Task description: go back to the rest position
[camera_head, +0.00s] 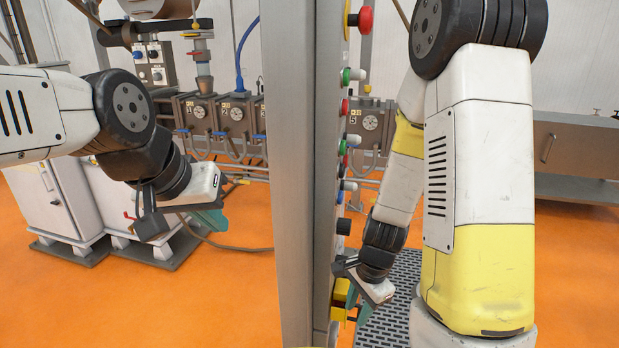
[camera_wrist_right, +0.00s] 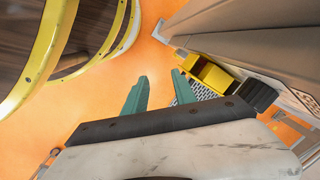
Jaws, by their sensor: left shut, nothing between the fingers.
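My left gripper (camera_head: 212,222) hangs at the left in the head view, in front of the machine row, its teal fingers together and empty. My right gripper (camera_head: 360,310) is low beside the right face of the grey column, pointing down. In the right wrist view, the teal fingers of my right gripper (camera_wrist_right: 160,92) stand apart with nothing between them, over the orange floor.
A tall grey column (camera_head: 290,170) stands between my two arms, with several coloured buttons on its right side. A yellow part (camera_wrist_right: 212,72) and a black block (camera_wrist_right: 257,95) show beside my right gripper. White cabinets (camera_head: 55,205) stand at left. Orange floor (camera_head: 575,270) is clear at right.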

